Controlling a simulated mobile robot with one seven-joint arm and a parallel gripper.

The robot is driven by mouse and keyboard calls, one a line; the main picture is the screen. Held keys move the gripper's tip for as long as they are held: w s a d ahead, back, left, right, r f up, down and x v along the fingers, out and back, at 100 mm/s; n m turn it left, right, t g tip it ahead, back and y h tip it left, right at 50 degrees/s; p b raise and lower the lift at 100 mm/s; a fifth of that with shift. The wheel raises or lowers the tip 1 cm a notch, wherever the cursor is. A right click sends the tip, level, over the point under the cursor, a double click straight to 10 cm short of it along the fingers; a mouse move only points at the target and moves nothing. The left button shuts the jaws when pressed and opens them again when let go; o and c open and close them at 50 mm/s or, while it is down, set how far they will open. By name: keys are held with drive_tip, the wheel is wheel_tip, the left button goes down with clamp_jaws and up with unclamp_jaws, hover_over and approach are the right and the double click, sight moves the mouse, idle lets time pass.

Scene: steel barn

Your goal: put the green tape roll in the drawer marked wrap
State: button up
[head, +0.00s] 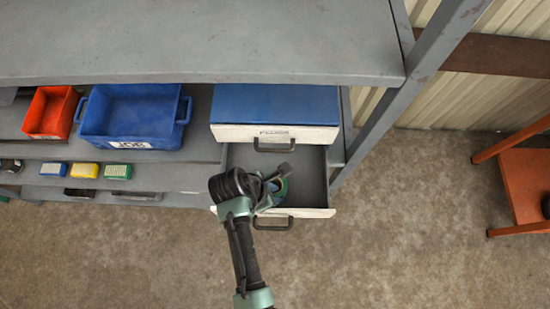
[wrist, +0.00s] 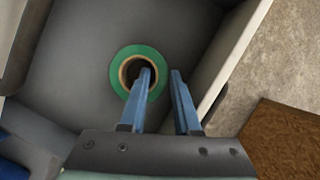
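The green tape roll (wrist: 126,76) is a green ring with a tan core. It shows in the head view (head: 280,190) inside the outline of the open drawer (head: 312,175), partly hidden by my gripper. My gripper (wrist: 161,75) reaches down over that drawer. Whether the roll touches the drawer floor cannot be told. The open drawer is grey inside with a white front; no wrap label is readable on it.
A shut drawer (head: 300,135) with a small, hard-to-read label sits above the open one. A blue bin (head: 130,110) marked JOB and a red bin (head: 50,110) stand at left. The grey shelf (head: 200,40) overhangs. An orange stand (head: 525,175) is at right.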

drive_tip(key=shift+r, duration=0.1)
drive_tip(key=b+v, duration=0.2)
drive_tip(key=v, duration=1)
drive_tip(key=shift+b, duration=0.35)
drive_tip(key=shift+s, duration=0.1)
